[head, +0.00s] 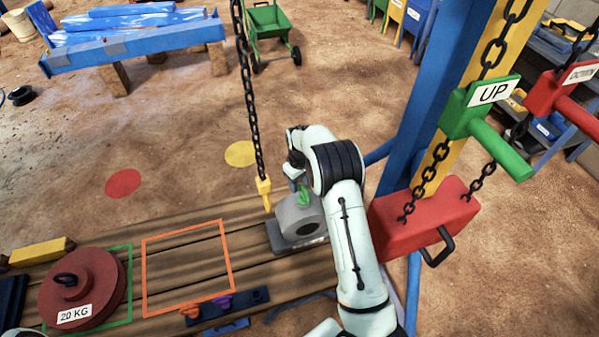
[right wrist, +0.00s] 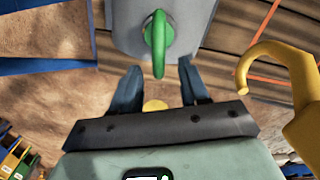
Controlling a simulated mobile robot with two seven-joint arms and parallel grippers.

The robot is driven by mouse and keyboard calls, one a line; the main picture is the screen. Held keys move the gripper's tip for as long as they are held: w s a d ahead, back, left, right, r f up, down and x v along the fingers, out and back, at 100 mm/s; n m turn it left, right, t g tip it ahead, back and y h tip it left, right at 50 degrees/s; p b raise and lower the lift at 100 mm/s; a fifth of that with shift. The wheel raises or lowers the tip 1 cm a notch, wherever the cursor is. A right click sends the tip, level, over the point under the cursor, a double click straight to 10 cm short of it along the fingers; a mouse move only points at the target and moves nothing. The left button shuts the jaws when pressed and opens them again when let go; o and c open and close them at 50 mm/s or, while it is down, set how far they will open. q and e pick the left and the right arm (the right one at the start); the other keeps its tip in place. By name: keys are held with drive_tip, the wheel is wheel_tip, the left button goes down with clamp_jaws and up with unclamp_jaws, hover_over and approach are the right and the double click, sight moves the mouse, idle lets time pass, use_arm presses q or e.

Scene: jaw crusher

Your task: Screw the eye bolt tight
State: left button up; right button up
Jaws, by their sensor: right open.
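The green eye bolt (head: 304,195) stands in the top of a grey cylindrical weight (head: 297,218) on the wooden bench. In the right wrist view the green eye (right wrist: 158,45) rises from the grey weight (right wrist: 195,18), seen nearly edge-on. My right gripper (head: 293,172) is just above and behind the bolt in the head view. Its two dark fingers (right wrist: 160,80) are open, with the eye ahead of the gap between them and nothing visibly gripped. The bolt's thread is hidden, so I cannot tell how deep it sits. My left gripper does not show.
A yellow hook (head: 264,193) hangs on a chain just left of the weight, close beside my gripper in the right wrist view (right wrist: 285,70). A red 20 KG weight (head: 105,285) stands at left. An empty orange outline (head: 147,270) lies between. The blue post (head: 420,110) stands right of my arm.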

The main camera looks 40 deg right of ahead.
sight(304, 196)
drive_tip(key=shift+f, duration=1.2)
clamp_jaws()
drive_tip(key=m, duration=0.2)
drive_tip(key=d+m, duration=0.1)
drive_tip(key=m, duration=0.2)
drive_tip(key=shift+s, duration=0.15)
drive_tip(key=m, duration=0.3)
drive_tip(key=s+d+m, duration=0.1)
drive_tip(key=shift+m, duration=0.4)
drive_tip(key=shift+a, duration=0.1)
